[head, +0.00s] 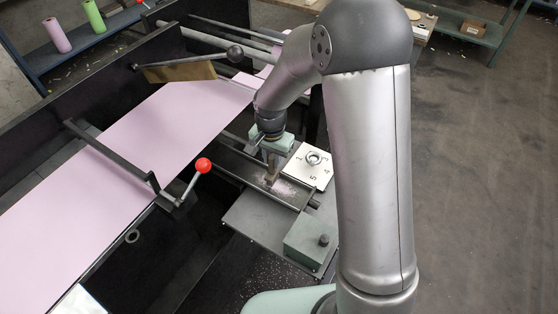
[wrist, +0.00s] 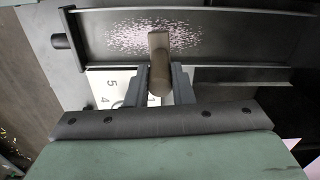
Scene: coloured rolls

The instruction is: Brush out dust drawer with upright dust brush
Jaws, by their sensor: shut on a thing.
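My gripper (head: 271,157) is shut on a brown upright dust brush (head: 272,173), which hangs below its fingers. In the wrist view, the brush (wrist: 159,50) sits between the two grey fingers of my gripper (wrist: 161,78). The dust drawer (wrist: 250,48) is a long, shallow dark tray. A patch of pinkish dust (wrist: 122,37) lies in it around the brush's far end. In the head view, the drawer (head: 233,164) runs under the brush. I cannot tell whether the bristles touch its floor.
A white numbered plate (head: 300,172) with a round knob is close to the right of the brush. A green box (head: 307,242) with a black knob stands nearer. A red-ball lever (head: 203,165) rises at left, by the pink sheet (head: 120,165). Specks lie on the floor below.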

